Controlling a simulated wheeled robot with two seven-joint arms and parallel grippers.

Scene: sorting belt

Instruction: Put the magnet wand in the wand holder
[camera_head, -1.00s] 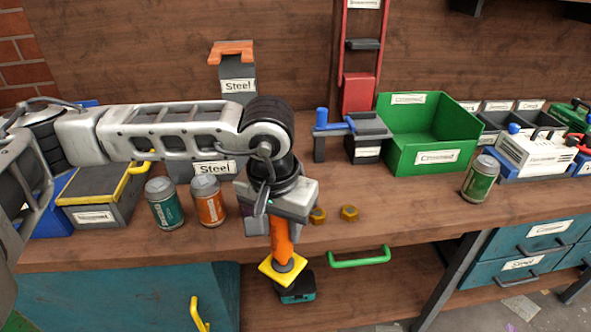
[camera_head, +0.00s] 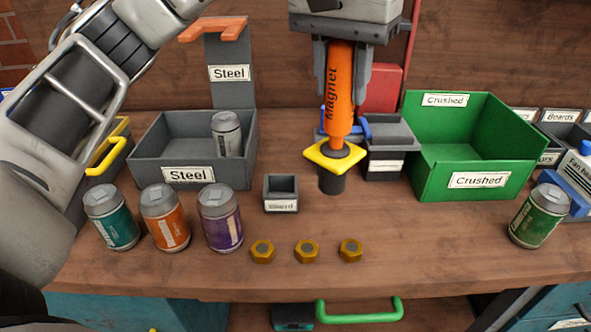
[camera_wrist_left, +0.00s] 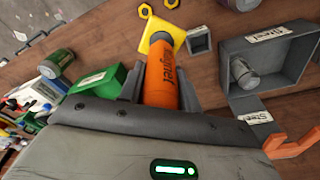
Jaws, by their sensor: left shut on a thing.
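My left gripper (camera_head: 340,92) is shut on the magnet wand (camera_head: 339,110), its fingers on either side of the orange handle. The wand hangs upright, with its yellow square collar and dark tip low, just right of a small grey open box (camera_head: 281,193). That box has a blurred label and looks empty. An orange forked bracket (camera_head: 215,29) tops a grey post behind the steel bin. I cannot tell for sure which of these is the wand holder. The wand also shows in the left wrist view (camera_wrist_left: 160,75), between the fingers. My right gripper is out of view.
The grey steel bin (camera_head: 148,163) holds a silver can (camera_head: 227,134). Teal, orange and purple cans (camera_head: 221,218) stand in front. Three brass nuts (camera_head: 307,251) lie near the front edge. The green crushed bin (camera_head: 430,181) and a green can (camera_head: 540,215) are right.

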